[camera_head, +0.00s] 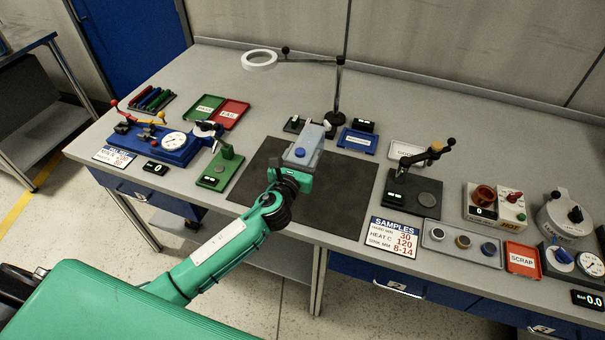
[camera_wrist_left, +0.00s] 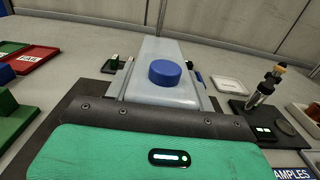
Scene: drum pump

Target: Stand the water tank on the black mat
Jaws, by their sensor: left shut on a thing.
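The water tank (camera_head: 308,139) is a grey-blue box with a round blue cap, in the head view over the far part of the black mat (camera_head: 335,204). My left gripper (camera_head: 299,168) is shut on the tank at its near end. In the left wrist view the tank (camera_wrist_left: 157,60) extends away from the gripper (camera_wrist_left: 165,112), with its blue cap facing up. I cannot tell whether the tank touches the mat, as the gripper and tank hide the part beneath. My right gripper is not in view.
A green fixture (camera_head: 222,167) stands left of the mat. A black stand with an arm (camera_head: 413,191) and a SAMPLES sign (camera_head: 391,237) are at its right. A lamp post (camera_head: 338,95) and blue tray (camera_head: 357,140) are behind. The mat's right half is clear.

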